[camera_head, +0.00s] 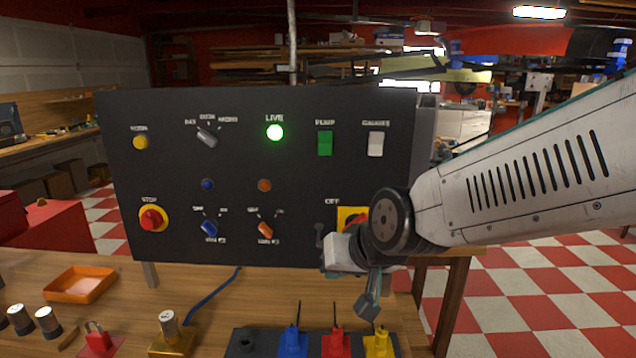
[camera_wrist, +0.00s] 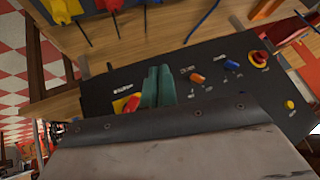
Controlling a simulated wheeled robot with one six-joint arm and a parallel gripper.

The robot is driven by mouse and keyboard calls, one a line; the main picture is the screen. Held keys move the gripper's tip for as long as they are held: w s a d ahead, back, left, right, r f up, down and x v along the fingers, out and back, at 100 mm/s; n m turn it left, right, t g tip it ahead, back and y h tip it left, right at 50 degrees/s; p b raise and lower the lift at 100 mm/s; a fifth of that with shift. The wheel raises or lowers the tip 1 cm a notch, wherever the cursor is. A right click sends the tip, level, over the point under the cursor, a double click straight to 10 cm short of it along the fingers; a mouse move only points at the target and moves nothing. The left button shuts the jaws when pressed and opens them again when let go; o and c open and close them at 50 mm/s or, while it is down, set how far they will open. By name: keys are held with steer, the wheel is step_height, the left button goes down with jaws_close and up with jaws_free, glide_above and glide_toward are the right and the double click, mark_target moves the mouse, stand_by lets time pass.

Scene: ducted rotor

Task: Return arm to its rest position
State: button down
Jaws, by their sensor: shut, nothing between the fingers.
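My arm reaches in from the right in the head view, in front of the right part of a black control panel (camera_head: 240,215). My gripper (camera_head: 367,305) hangs below the wrist joint, near the panel's lower right corner. In the wrist view the two green fingers of my gripper (camera_wrist: 158,70) lie side by side, shut and empty. The panel (camera_wrist: 215,95) shows upside down behind them. A red knob on a yellow plate marked OFF (camera_head: 350,218) is partly hidden by my wrist. It also shows beside the fingers in the wrist view (camera_wrist: 131,103).
The green LIVE lamp (camera_head: 275,132) is lit. A wooden bench (camera_head: 215,290) carries an orange tray (camera_head: 80,285), a red padlock (camera_head: 97,338), and blue (camera_head: 292,343), red (camera_head: 335,345) and yellow (camera_head: 378,344) plugs below my gripper. Checkered floor (camera_head: 540,290) lies open on the right.

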steer(key=s+d+r+m+g+h, duration=0.2)
steer(key=s+d+g+h, duration=0.2)
steer(key=s+d, duration=1.7)
steer(key=shift+d+g+h, duration=0.3)
steer(key=shift+d+g, duration=0.5)
steer(key=shift+d, duration=0.45)
steer(key=shift+s, duration=0.1)
